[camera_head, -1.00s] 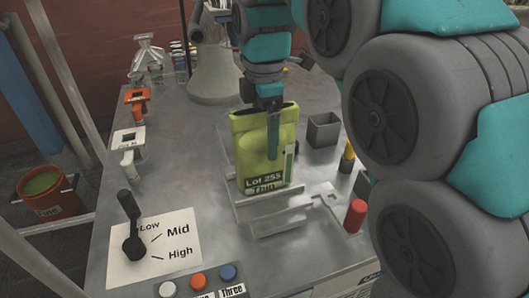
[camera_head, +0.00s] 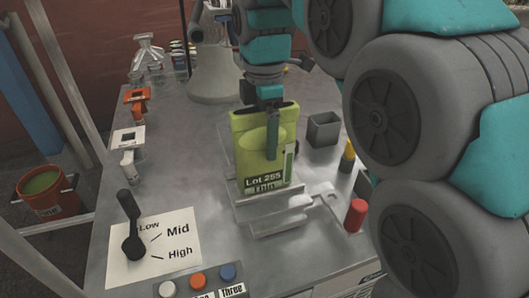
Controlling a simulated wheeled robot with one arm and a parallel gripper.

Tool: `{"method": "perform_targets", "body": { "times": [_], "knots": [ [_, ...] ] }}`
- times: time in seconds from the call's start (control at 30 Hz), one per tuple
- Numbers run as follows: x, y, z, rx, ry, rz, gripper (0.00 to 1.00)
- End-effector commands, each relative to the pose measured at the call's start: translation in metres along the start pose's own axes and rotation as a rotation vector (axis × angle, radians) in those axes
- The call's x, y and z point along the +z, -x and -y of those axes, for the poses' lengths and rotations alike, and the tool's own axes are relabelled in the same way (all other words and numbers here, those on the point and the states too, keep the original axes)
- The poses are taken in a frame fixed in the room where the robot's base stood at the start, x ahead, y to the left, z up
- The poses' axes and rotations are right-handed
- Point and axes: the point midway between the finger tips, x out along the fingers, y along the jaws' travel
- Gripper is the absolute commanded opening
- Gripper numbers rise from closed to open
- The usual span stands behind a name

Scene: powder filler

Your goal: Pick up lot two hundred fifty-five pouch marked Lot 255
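The yellow-green pouch marked Lot 255 (camera_head: 248,150) stands nearly upright in the metal holder (camera_head: 285,219) at the middle of the table. The lower line of its label is partly hidden by the holder's edge. My gripper (camera_head: 272,132) is at the pouch from above, with one teal finger pointing down over the pouch's front face. The other finger is hidden, likely by the pouch, so whether the fingers are closed on it does not show.
A grey open box (camera_head: 323,130) stands just right of the pouch. A red cylinder (camera_head: 355,215) and a yellow-and-black one (camera_head: 347,157) are farther right. A black lever (camera_head: 131,225) on a Low/Mid/High sheet and coloured buttons (camera_head: 198,279) are at front left. The table left of the pouch is mostly clear.

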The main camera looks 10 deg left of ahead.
Motion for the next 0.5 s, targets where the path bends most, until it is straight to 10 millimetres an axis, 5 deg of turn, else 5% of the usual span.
{"method": "perform_targets", "body": {
  "times": [0.5],
  "knots": [
    [0.0,0.0,0.0001,0.0,0.0,0.0,0.31]
  ]
}}
